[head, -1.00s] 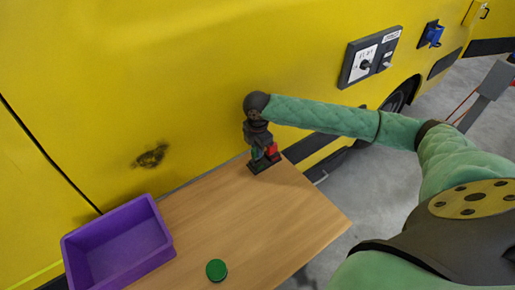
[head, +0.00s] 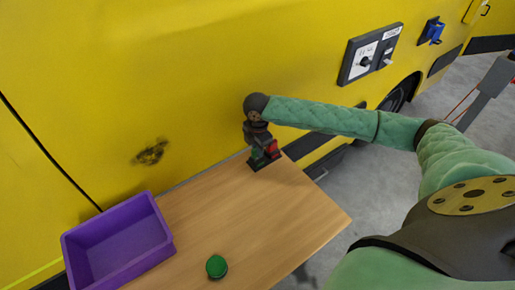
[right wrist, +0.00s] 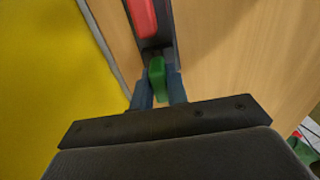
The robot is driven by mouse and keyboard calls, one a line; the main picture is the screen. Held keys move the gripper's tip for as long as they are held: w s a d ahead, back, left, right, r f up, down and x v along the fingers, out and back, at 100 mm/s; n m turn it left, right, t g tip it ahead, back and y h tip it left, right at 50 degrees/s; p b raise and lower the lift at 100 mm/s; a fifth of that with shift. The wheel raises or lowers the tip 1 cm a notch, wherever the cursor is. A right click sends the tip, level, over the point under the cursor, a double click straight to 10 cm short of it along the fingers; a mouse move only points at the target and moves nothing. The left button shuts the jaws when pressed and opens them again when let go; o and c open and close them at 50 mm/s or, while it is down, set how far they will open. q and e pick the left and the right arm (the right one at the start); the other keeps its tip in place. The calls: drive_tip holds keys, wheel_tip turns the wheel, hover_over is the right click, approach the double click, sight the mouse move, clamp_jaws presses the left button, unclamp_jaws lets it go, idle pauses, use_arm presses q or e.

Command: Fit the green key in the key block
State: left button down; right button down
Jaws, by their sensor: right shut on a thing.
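My right gripper (head: 258,147) is at the table's far corner, pointing down, with its fingers shut on the green key (head: 257,154). In the right wrist view the green key (right wrist: 157,80) sits between the two blue-grey fingers. The dark key block (head: 257,166) is right below the gripper, and its dark top also shows in the right wrist view (right wrist: 154,44). A red key (head: 272,148) stands at the block, beside the green one. The green key is over or at the block; how deep it sits is hidden. My left gripper is not in view.
The wooden table (head: 250,215) is mostly clear. A purple bin (head: 118,245) stands at its left, and a round green button (head: 216,267) lies near the front. A yellow vehicle side (head: 200,80) with a switch panel (head: 371,53) rises just behind the table.

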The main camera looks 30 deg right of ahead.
drive_tip(key=shift+f, duration=0.55)
drive_tip(key=c, duration=1.3)
unclamp_jaws()
wheel_tip(320, 180, up, 6)
drive_tip(key=b, duration=0.2)
drive_tip(key=shift+r+b, duration=0.2)
drive_tip(key=shift+b, duration=0.1)
drive_tip(key=shift+r, duration=0.7)
